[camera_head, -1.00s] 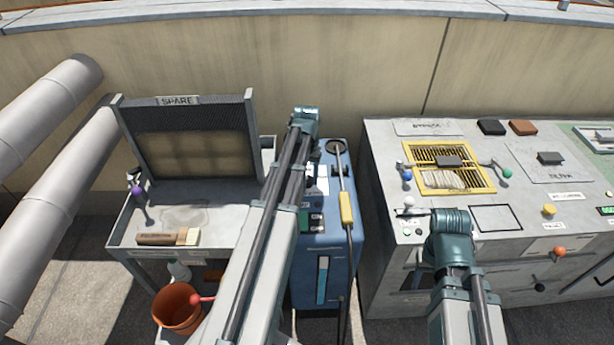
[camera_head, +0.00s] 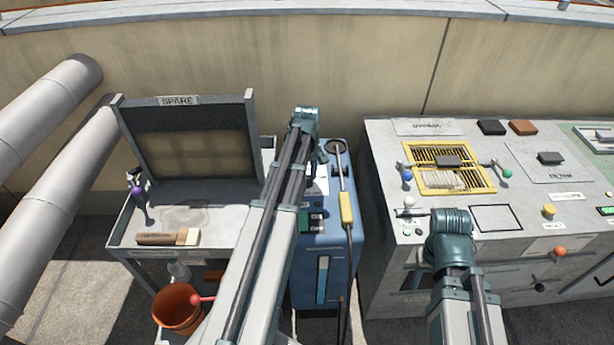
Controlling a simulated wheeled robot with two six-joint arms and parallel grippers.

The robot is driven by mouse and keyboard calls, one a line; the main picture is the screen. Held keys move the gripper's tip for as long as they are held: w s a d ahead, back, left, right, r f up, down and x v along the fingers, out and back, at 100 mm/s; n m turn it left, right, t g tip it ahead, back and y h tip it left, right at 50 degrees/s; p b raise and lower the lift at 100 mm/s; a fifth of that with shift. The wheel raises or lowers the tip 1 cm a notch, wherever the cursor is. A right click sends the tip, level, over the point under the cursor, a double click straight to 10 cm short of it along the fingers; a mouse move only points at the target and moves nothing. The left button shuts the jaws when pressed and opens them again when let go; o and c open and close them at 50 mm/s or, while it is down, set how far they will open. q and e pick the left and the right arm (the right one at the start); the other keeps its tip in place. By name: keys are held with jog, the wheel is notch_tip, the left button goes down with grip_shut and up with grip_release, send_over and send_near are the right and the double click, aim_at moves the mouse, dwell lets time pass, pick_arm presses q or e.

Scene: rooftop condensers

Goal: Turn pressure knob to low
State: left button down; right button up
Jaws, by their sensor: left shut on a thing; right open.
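The blue machine (camera_head: 345,255) stands between the grey cart and the grey cabinet.
A wand with a yellow grip (camera_head: 346,208) stands at the machine's right side, close to my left arm. The grey cart (camera_head: 120,232) holds a brush (camera_head: 165,238) and a spare filter panel (camera_head: 195,150). The cabinet (camera_head: 385,140) carries several levers and knobs.

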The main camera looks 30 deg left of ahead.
aim_at(307, 179)
pick_arm(q)
jog(key=shift+n, duration=1)
jog(key=shift+c, duration=1.5)
grip_release()
jog(key=shift+r, duration=0.15)
notch_tip(307, 179, up, 14)
jog(key=p, duration=1.3)
jog(key=shift+f+p, duration=0.25)
jog(key=shift+p, duration=0.15)
